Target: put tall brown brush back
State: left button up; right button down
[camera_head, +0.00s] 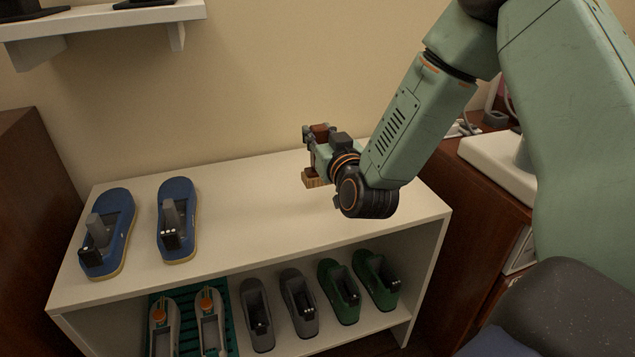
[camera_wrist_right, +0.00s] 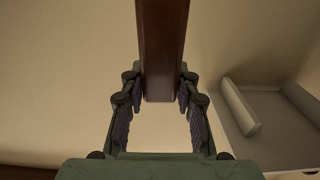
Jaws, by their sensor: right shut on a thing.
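My right gripper (camera_head: 318,152) hangs over the back middle of the white shelf top. It is shut on the tall brown brush, whose dark brown part (camera_head: 320,130) shows above the fingers. A lighter tan part (camera_head: 314,179) shows below them, close to the shelf top; I cannot tell if it touches. In the right wrist view the brush (camera_wrist_right: 163,45) is a long brown bar between the two fingers of the gripper (camera_wrist_right: 160,82). The fingers and wrist hide much of the brush in the head view. My left gripper is not in view.
The white shelf (camera_head: 255,235) carries a pair of blue shoes (camera_head: 177,215) on its left top. Grey shoes (camera_head: 299,305), green shoes (camera_head: 375,282) and light shoes (camera_head: 212,320) stand below. A wall shelf (camera_head: 110,18) is upper left, a brown cabinet (camera_head: 440,172) right. The top's right half is clear.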

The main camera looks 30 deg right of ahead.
aim_at(310, 178)
notch_tip(310, 178, down, 3)
jog(key=shift+a+r+b, duration=0.1)
jog(key=shift+b, duration=0.35)
notch_tip(310, 178, down, 4)
jog(key=shift+f+b, duration=0.1)
jog(key=shift+b, duration=0.75)
jog(key=shift+w, duration=0.15)
jog(key=shift+f, duration=0.15)
jog(key=c, duration=1.1)
grip_release()
jog(key=shift+f, duration=0.15)
jog(key=shift+o, duration=0.5)
